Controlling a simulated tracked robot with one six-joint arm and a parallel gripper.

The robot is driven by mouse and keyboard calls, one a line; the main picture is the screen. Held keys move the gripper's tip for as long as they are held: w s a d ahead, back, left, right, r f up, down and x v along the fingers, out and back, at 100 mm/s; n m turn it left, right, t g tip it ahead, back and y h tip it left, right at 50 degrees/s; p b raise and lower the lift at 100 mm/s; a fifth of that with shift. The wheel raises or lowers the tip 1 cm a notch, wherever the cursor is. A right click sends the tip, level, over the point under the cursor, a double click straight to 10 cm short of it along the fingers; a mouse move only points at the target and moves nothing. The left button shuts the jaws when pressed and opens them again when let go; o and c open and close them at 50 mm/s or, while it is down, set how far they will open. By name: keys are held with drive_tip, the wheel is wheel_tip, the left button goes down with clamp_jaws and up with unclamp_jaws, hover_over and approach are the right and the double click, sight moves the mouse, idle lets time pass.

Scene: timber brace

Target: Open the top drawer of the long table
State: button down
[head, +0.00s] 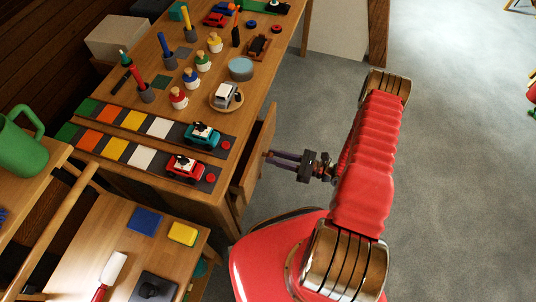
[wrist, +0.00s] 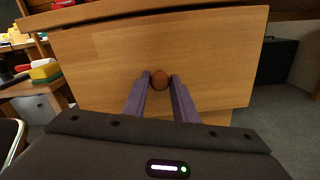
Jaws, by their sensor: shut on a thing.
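The long table (head: 110,168) runs from the lower left to the top of the head view. Its top drawer (head: 259,150) stands partly pulled out on the right side. In the wrist view the wooden drawer front (wrist: 215,55) fills the middle, with a round brown knob (wrist: 160,80) at its centre. My gripper (head: 270,156) is at the drawer front in the head view. In the wrist view my gripper (wrist: 160,84) has its two fingers on either side of the knob, shut on it. The inside of the drawer is mostly hidden.
Toy cars, pegs and colour strips (head: 140,122) cover the tabletop. A smaller table (head: 75,260) with a blue sponge (head: 145,221) and a yellow sponge (head: 183,233) stands at lower left. The grey floor (head: 450,150) to the right is clear.

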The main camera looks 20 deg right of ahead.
drive_tip(key=v, duration=2.5)
drive_tip(key=shift+s, duration=0.15)
drive_tip(key=shift+d, duration=0.1)
drive_tip(key=c, duration=1.4)
unclamp_jaws()
drive_tip(key=shift+c, duration=0.2)
drive_tip(key=shift+d, duration=0.1)
drive_tip(key=v, duration=1.3)
drive_tip(key=shift+s+d, duration=0.2)
drive_tip(key=shift+d, duration=0.05)
